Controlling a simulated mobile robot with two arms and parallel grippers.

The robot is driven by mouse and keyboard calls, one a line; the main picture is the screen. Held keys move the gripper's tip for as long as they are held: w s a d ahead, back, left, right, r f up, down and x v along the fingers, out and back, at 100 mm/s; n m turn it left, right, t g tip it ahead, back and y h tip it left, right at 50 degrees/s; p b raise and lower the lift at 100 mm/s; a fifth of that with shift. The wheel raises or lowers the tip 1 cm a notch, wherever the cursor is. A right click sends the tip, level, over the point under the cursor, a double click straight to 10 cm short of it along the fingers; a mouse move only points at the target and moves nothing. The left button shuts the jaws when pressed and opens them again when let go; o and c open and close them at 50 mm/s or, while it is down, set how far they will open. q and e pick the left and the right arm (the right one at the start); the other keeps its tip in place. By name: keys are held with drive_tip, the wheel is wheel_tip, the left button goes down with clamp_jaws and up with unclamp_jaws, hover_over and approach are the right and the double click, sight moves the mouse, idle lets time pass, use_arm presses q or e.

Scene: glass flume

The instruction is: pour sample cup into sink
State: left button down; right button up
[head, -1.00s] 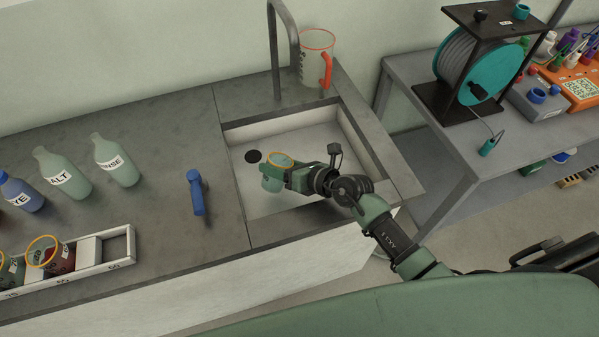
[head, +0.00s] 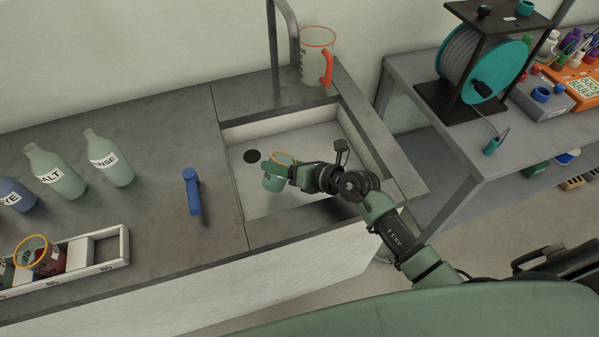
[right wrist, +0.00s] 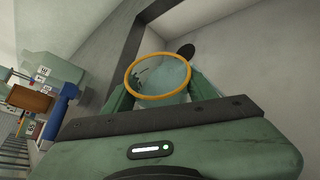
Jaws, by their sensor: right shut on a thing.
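The sample cup (head: 274,182) is a clear greenish cup with an orange rim, and it is over the sink (head: 310,150). My right gripper (head: 286,170) is shut on it. In the right wrist view the cup's orange rim (right wrist: 129,82) faces the camera, with the green fingers (right wrist: 118,100) on both sides of it. The cup looks about upright in the head view; whether it holds liquid I cannot tell. The sink's dark drain hole (head: 252,156) is just left of the cup. My left gripper is not in view.
A faucet (head: 273,50) and a jug with an orange handle (head: 317,58) stand behind the sink. A blue handled object (head: 193,192) is on the counter to the left.

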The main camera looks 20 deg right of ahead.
sight(276, 153)
drive_tip(key=shift+w+d+f+b, duration=0.1)
drive_tip(key=shift+d+f+b, duration=0.2)
drive_tip(key=shift+b, duration=0.45)
drive_tip(key=shift+m+y, duration=0.3)
drive_tip(key=shift+w+d+f+m+y+b, duration=0.25)
drive_tip(key=shift+m+b, duration=0.25)
drive_tip(key=shift+b, duration=0.75)
drive_tip(key=shift+w+d+r+m+g+y+b, duration=0.1)
drive_tip(key=shift+d+r+m+g+y+b, duration=0.1)
drive_tip(key=shift+r+m+y+b, duration=0.55)
drive_tip(key=shift+d+r+m+g+y+b, duration=0.1)
drive_tip(key=shift+r+m+g+y+b, duration=0.1)
drive_tip(key=shift+r+m+y+b, duration=0.55)
idle(3.4)
drive_tip(key=shift+w+d+m+p, duration=0.25)
drive_tip(key=shift+m+p, duration=0.1)
drive_tip(key=shift+m, duration=0.25)
